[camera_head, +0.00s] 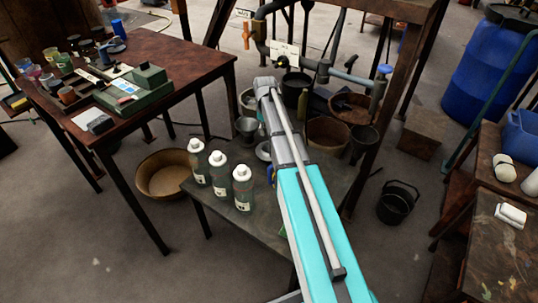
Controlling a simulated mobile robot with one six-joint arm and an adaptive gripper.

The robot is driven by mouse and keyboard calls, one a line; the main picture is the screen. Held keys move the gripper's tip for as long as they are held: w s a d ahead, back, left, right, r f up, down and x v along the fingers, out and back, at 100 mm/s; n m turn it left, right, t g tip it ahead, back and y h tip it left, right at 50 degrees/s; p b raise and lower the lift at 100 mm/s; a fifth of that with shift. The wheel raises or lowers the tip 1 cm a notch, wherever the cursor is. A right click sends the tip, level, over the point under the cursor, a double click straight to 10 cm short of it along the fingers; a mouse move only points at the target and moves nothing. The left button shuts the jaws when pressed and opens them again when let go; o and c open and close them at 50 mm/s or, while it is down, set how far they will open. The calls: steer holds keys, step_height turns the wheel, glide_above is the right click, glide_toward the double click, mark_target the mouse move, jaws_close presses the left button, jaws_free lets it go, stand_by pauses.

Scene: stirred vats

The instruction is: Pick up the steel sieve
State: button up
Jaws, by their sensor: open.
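I cannot pick out the steel sieve for certain. A small round metal rim (263,151) shows on the low dark table (222,212), just left of my arm and partly hidden by it; it may be the sieve. A grey metal cup-like vessel (246,127) stands just behind it. My arm reaches from the bottom right up over this table, ending in a grey joint. My gripper does not show; the arm hides whatever lies below and behind that joint.
Three white-capped bottles (242,190) stand on the low table's left side. A brown basin (164,175) lies on the floor to the left. A taller table (175,62) holds jars and a green instrument. A black bucket (397,203) stands right; buckets and pipes crowd behind.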

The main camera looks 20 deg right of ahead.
steer(key=b, duration=0.7)
glide_above(266, 155)
steer(key=shift+w+d+f, duration=0.1)
steer(key=shift+w+f, duration=0.05)
steer(key=shift+f, duration=1.05)
steer(key=shift+w+a+f, duration=0.1)
steer(key=shift+w+f, duration=0.05)
steer(key=shift+f, duration=1.05)
steer(key=shift+w+d+f, duration=0.1)
steer(key=shift+w+f, duration=0.05)
steer(key=shift+f, duration=1.05)
steer(key=shift+f, duration=0.1)
steer(key=shift+a+f+b, duration=0.2)
steer(key=shift+f+b, duration=2.25)
steer(key=shift+f, duration=0.05)
jaws_close()
